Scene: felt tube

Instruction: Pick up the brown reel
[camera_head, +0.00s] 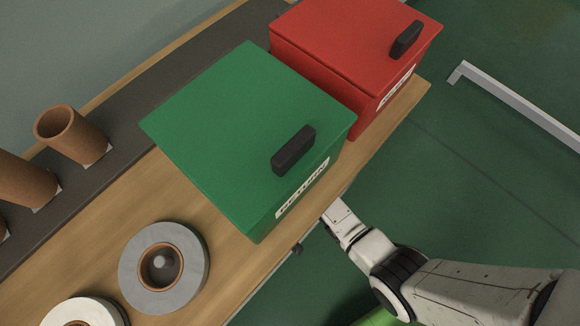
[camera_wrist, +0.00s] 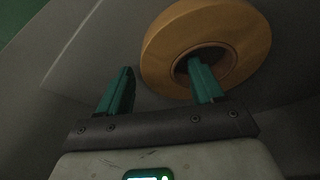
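The brown reel (camera_wrist: 222,40), an orange-brown ring with a dark centre hole, shows at the upper right in the wrist view, against a dim grey surface. My gripper (camera_wrist: 160,78) has its two teal fingers spread apart. The right finger overlaps the reel's hole, and the left finger stands outside the reel's left rim with a small dark gap between. I cannot tell how deep the right finger reaches. In the head view the fingers and this reel are hidden beneath the wooden bench edge, where my arm ends.
The bench (camera_head: 205,222) holds a grey reel (camera_head: 191,288), a white reel (camera_head: 75,309), a green box (camera_head: 245,125) and a red box (camera_head: 340,40). Brown tubes (camera_head: 85,142) stand on the dark strip (camera_head: 118,128). A white rail (camera_head: 520,100) lies right; green floor is open between.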

